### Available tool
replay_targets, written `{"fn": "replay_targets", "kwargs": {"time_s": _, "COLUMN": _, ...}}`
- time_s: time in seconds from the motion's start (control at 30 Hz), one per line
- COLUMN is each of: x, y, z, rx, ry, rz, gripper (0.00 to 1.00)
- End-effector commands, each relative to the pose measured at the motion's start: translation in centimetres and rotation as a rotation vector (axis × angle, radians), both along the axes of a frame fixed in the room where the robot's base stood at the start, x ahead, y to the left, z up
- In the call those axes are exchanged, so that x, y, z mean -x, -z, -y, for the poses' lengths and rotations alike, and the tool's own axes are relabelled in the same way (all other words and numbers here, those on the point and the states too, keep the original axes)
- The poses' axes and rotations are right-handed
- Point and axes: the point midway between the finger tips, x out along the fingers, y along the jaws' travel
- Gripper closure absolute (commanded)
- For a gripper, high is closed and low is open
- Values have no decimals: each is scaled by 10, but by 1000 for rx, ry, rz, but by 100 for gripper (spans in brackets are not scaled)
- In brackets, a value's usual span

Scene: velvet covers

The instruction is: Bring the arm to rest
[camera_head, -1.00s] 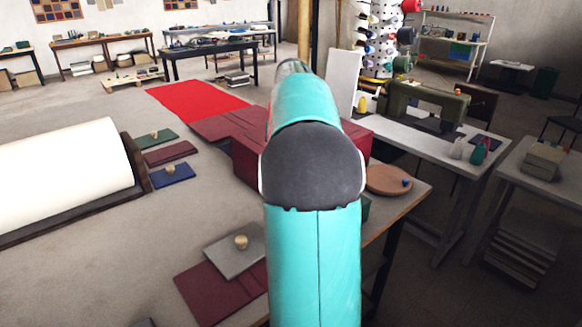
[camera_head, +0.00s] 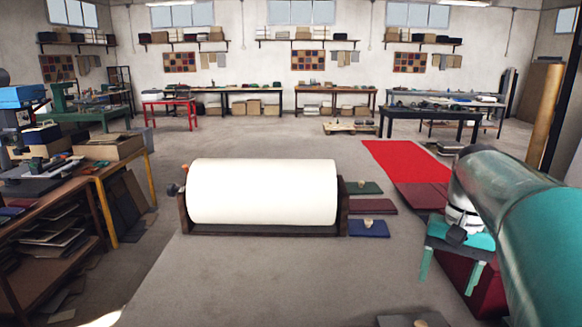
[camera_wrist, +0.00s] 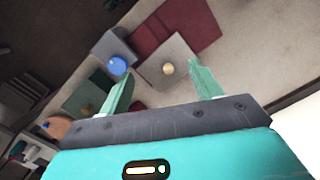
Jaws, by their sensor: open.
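My arm (camera_head: 525,225) is teal with a dark wrist and reaches in from the right edge of the head view. My gripper (camera_head: 449,280) hangs at its end, fingers pointing down, in front of a dark red block (camera_head: 488,298). In the wrist view my gripper (camera_wrist: 162,70) has its two pale green fingers spread wide, with nothing held between them. A grey square board with a wooden knob (camera_wrist: 168,69) shows beyond the gap, apart from the fingers.
A large white roll (camera_head: 262,192) lies in a dark cradle at the middle. Green, dark red and blue (camera_head: 368,229) boards lie beside it. A red strip (camera_head: 405,160) runs along the floor behind. A cluttered workbench (camera_head: 75,180) stands at left. The front floor is mostly clear.

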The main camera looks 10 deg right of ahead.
Motion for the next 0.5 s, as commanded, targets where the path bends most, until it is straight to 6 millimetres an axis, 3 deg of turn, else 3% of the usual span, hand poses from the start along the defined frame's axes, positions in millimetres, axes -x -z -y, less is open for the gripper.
{"fn": "replay_targets", "kwargs": {"time_s": 0.1, "x": 5, "y": 2, "z": -42, "rx": 46, "ry": -96, "rz": 74, "gripper": 36}}
{"fn": "replay_targets", "kwargs": {"time_s": 0.5, "x": 42, "y": 31, "z": -154, "rx": 169, "ry": -404, "rz": 338, "gripper": 36}}
